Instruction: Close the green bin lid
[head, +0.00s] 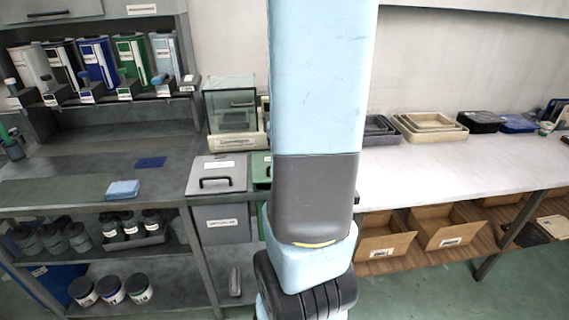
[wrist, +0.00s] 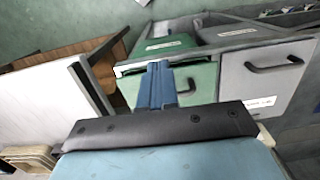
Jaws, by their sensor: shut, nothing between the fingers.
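The green bin lid (wrist: 203,80) shows in the wrist view as a nearly flat green panel with a dark handle. A dark gap shows along its edge by the green bin front (wrist: 168,46). My gripper (wrist: 156,66) has blue fingers shut together with nothing between them, and they overlap the lid in the picture. I cannot tell whether they touch it. In the head view a strip of the green lid (head: 262,167) shows beside my arm, which hides the rest and my gripper.
A grey bin lid (head: 217,174) with a dark handle lies beside the green one. A clear-sided box (head: 231,103) stands behind. The white worktop (head: 450,165) at right holds beige trays (head: 430,124); cardboard boxes (head: 385,243) sit below.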

